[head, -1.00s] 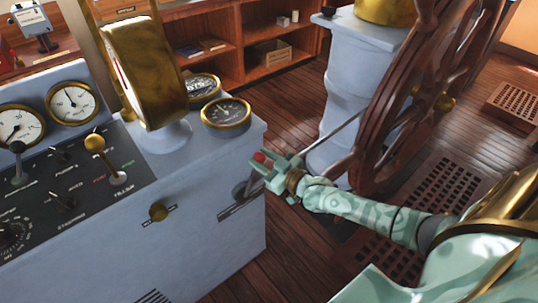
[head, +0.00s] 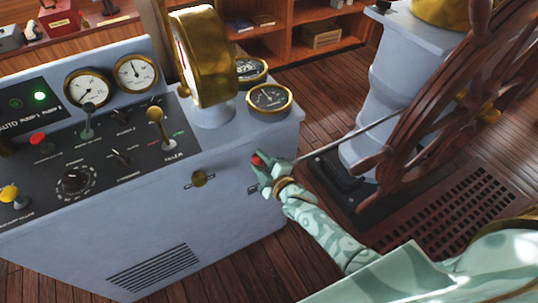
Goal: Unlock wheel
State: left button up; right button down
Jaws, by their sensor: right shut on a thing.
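A ship's steering wheel (head: 437,118) of dark reddish wood stands at the right, in front of a pale blue pedestal (head: 398,72). My right gripper (head: 260,166) is at the right end of the blue console's front face. It is shut on a lever with a red knob (head: 257,160), which shows between the fingers. The lever's shaft and most of its slot are hidden behind the gripper. A thin metal rod (head: 345,138) runs from near the gripper towards the wheel; I cannot tell what it joins. My left gripper is out of view.
A floor grating (head: 455,215) lies below the wheel. Wooden shelves (head: 290,40) stand behind.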

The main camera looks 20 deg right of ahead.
jog(key=shift+s+a+f+n+h, duration=0.1)
jog(key=shift+a+f+n+h, duration=0.2)
jog(key=shift+a+f+n, duration=0.25)
jog(key=shift+a, duration=0.2)
jog(key=c, duration=1)
grip_release()
jog(key=shift+r, duration=0.1)
jog(key=s+d+r+p, duration=0.2)
jog(key=s+p, duration=0.1)
jog(key=s, duration=1.3)
jog(key=shift+d+r, duration=0.15)
jog(key=shift+r, duration=0.05)
